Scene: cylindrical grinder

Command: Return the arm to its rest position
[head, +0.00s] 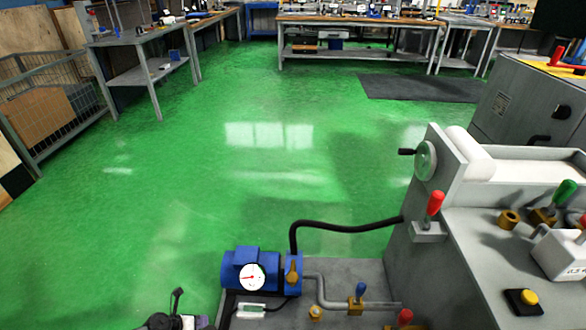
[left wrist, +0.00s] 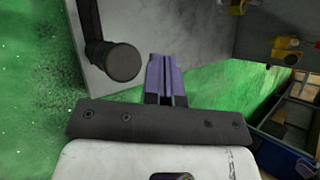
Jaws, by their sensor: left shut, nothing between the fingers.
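My left gripper (head: 180,322) shows only in part at the bottom edge of the head view, left of the blue pump. In the left wrist view its two purple fingers (left wrist: 167,70) are shut together with nothing between them. A dark round-ended cylinder (left wrist: 122,62) on a grey surface (left wrist: 200,30) shows just left of the fingers; I cannot tell the gap. My right gripper is in neither view.
A blue pump (head: 262,272) with a white gauge and black hose stands by the grey grinder (head: 440,240), which fills the right side. A blue bin (left wrist: 275,150) shows in the left wrist view. Open green floor (head: 230,160) lies beyond, with benches (head: 350,22) behind.

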